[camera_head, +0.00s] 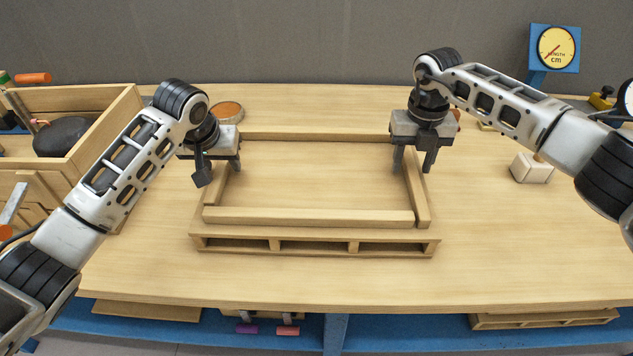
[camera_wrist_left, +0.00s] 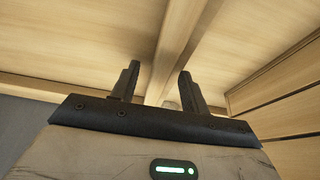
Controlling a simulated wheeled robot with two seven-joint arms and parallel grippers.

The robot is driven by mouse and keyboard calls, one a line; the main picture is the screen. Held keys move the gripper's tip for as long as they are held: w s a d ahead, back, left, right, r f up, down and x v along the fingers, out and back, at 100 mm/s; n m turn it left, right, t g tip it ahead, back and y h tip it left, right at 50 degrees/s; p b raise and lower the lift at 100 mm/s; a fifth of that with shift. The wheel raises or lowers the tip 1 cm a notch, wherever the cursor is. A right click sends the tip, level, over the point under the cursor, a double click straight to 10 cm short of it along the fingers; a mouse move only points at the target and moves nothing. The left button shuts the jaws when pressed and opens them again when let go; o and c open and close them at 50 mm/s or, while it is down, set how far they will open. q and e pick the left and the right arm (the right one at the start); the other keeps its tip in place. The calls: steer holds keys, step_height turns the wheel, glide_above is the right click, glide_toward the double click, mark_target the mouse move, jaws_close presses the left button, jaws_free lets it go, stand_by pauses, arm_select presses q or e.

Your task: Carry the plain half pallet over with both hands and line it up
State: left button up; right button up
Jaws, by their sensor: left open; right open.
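A plain wooden pallet (camera_head: 315,245) lies in the middle of the table, its front side showing low openings between blocks. Rails form a rectangle above and behind this front; I cannot tell whether they are all one piece with it. My left gripper (camera_head: 219,170) is open at the back left corner, its fingers either side of the left rail (camera_head: 219,190). In the left wrist view a wooden rail (camera_wrist_left: 177,45) runs between the open fingers (camera_wrist_left: 158,88). My right gripper (camera_head: 413,160) is open, its fingers either side of the right rail (camera_head: 421,200) near its back end.
A wooden crate (camera_head: 110,105) with a dark object inside stands at the left. A round wooden-rimmed item (camera_head: 228,112) lies behind my left gripper. A pale block (camera_head: 531,168) and a dial gauge (camera_head: 556,48) are at the right.

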arm_select(q)
steer(key=shift+f, duration=0.1)
arm_select(e)
steer(key=shift+f, duration=0.1)
arm_select(q)
jaws_close()
arm_select(e)
jaws_close()
stand_by(1.0)
arm_select(q)
steer(key=shift+w+r, duration=0.15)
steer(key=shift+r, duration=0.05)
arm_select(e)
steer(key=shift+w+r, duration=0.15)
steer(key=shift+r, duration=0.05)
